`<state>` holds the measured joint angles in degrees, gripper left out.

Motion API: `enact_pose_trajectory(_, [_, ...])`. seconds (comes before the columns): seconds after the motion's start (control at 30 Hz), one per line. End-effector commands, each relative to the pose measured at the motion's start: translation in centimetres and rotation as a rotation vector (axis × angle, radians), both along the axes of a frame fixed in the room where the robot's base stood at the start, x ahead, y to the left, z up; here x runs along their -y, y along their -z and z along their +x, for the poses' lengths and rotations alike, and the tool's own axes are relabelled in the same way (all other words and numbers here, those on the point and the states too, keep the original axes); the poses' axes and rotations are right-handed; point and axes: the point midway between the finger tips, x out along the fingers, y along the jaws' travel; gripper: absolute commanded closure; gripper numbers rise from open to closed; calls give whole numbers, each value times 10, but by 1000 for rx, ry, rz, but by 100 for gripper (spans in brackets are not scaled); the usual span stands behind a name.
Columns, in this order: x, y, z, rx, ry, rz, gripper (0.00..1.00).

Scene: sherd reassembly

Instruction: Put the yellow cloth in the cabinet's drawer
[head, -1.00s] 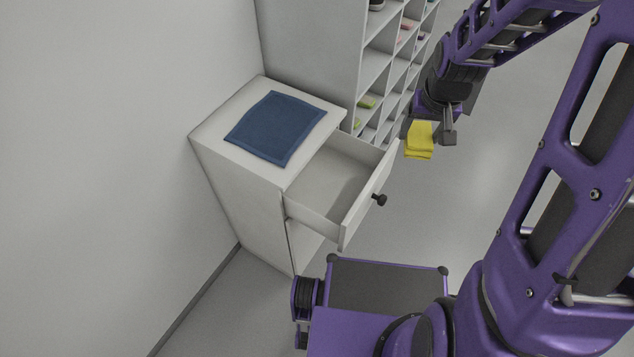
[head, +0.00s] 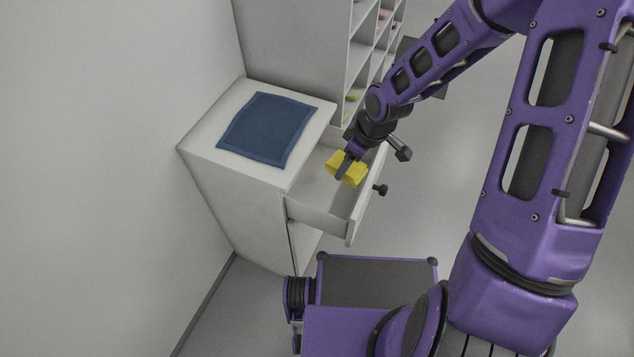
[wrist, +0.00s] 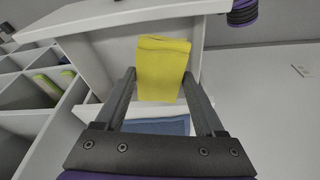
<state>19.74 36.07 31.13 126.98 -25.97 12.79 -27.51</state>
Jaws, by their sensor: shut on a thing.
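The yellow cloth (head: 349,170) is folded into a small block and held in my gripper (head: 346,167), which is shut on it. In the head view the cloth appears over the open drawer (head: 314,211) of the white cabinet (head: 232,194); its exact height above the drawer floor I cannot tell. In the wrist view the yellow cloth (wrist: 162,68) sits between the two fingertips. The drawer is pulled out, and the part of it that shows is empty. Its dark knob (head: 380,189) shows on the front.
A blue cloth (head: 267,129) lies flat on the cabinet top. A tall white shelf unit (head: 300,50) with small items in its compartments stands behind the cabinet. A wall is at the left. Open floor (head: 420,220) lies right of the drawer.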

Motion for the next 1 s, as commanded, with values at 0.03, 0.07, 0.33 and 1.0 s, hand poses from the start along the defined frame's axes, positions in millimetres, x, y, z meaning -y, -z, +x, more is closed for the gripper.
enact_pose_trajectory(0.03, [-13,17,-3,-3,-84,6,91])
enact_pose_trajectory(0.07, [-19,27,-5,-2,-130,6,91])
enact_pose_trajectory(0.33, [-30,77,-7,3,-220,3,91])
enact_pose_trajectory(1.0, [-31,158,-7,3,-224,2,91])
